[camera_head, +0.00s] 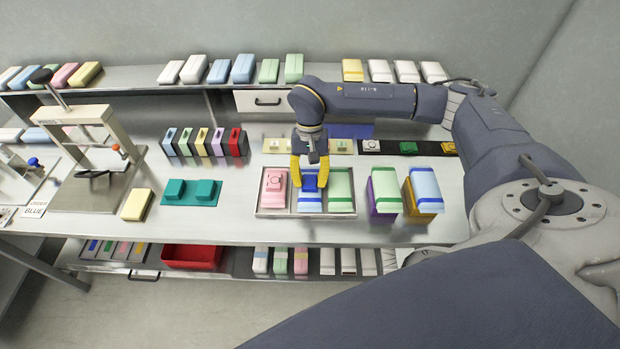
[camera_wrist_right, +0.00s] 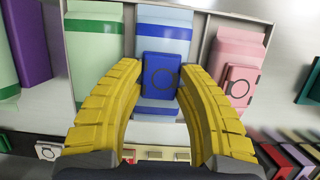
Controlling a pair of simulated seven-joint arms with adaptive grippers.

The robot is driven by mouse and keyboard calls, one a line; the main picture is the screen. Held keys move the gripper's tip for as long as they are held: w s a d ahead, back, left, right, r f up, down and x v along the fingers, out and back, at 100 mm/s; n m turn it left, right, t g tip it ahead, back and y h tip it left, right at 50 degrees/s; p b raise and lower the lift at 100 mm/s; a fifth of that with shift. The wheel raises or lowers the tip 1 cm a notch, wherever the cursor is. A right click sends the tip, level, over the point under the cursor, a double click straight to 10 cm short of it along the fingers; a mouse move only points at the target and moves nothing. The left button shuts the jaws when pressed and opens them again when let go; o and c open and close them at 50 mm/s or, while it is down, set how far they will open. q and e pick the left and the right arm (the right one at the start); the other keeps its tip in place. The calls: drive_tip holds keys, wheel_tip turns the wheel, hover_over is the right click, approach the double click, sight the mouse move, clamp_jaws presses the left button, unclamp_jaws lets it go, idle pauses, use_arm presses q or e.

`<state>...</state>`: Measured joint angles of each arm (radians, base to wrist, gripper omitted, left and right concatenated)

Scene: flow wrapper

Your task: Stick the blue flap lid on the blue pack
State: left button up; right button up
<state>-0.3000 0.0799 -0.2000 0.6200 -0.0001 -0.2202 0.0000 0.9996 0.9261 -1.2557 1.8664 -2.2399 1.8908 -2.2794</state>
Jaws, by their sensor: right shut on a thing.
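The blue pack (camera_head: 310,203) is light blue with darker blue bands and lies in the middle of the grey tray (camera_head: 262,214). The lid is over the pack; I cannot tell whether they touch. The lid (camera_head: 309,183) is partly hidden by the fingers in the head view. My left gripper is not in view.
A pink pack (camera_head: 271,203) with its lid lies left of the blue pack, and a green pack (camera_head: 341,190) lies right. Wrapped packs (camera_head: 384,185) stand right of the tray. A teal pad (camera_head: 205,198) and a yellow pack (camera_head: 137,204) lie left. A press (camera_head: 95,150) stands further left.

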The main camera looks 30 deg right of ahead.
drive_tip(key=shift+f, duration=0.1)
idle(0.3)
drive_tip(key=o, duration=0.8)
drive_tip(key=shift+v, duration=6)
